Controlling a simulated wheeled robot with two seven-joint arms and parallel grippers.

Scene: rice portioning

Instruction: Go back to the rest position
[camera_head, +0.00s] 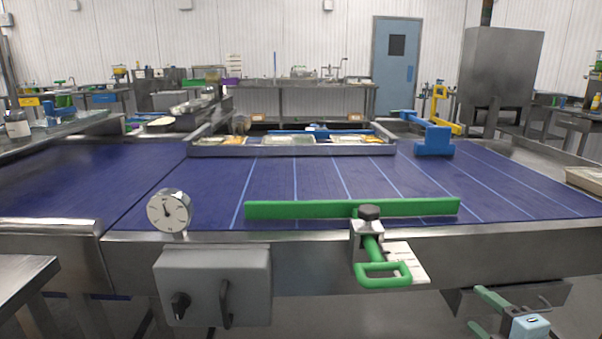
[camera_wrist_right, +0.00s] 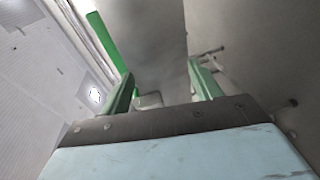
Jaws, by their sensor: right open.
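My right gripper (camera_head: 481,311) shows at the bottom right of the head view, low in front of the conveyor table. It has a pale blue body and green fingers. In the right wrist view its two green fingers (camera_wrist_right: 162,88) stand apart with nothing held between them. My left gripper is not in view.
The blue belt (camera_head: 200,205) spans the view, with a green bar (camera_head: 300,210) along its near edge. A green handle (camera_head: 384,281), a round dial (camera_head: 169,211) and a grey switch box (camera_head: 213,288) are at the front. A tray rack (camera_head: 290,151) stands behind.

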